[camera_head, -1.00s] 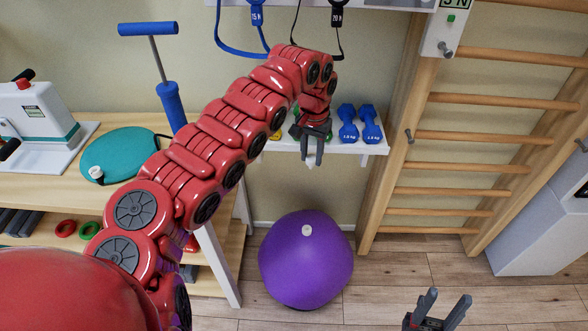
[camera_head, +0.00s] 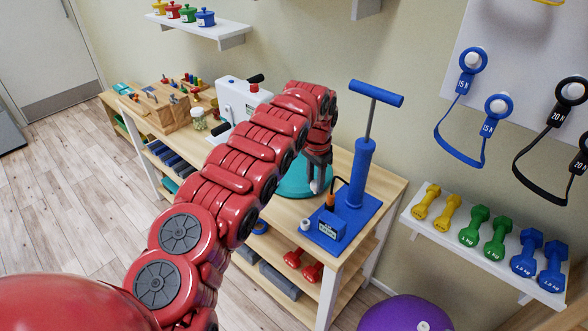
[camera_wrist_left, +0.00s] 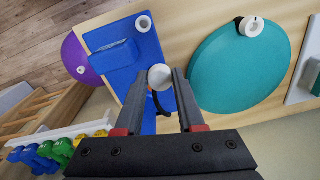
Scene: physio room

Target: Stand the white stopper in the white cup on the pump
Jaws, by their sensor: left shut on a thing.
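My left gripper (camera_head: 318,180) is shut on the white stopper. The stopper (camera_wrist_left: 160,77) shows as a round white end between the fingertips in the left wrist view. The pump (camera_head: 362,170) is blue with a T-handle and stands upright on a blue base plate on the wooden table. The white cup (camera_head: 305,225) is a small ring-like holder at the near left of that plate; it also shows in the left wrist view (camera_wrist_left: 143,24), apart from the stopper. In the head view the gripper hangs behind the plate, over the teal cushion (camera_head: 295,184). My right gripper is out of view.
A blue box (camera_head: 327,228) and an orange-tipped hose (camera_head: 331,200) are on the pump plate. The teal cushion carries a white valve (camera_wrist_left: 251,26). Dumbbells (camera_head: 480,225) sit on a wall shelf at right. A purple ball (camera_head: 405,314) is on the floor.

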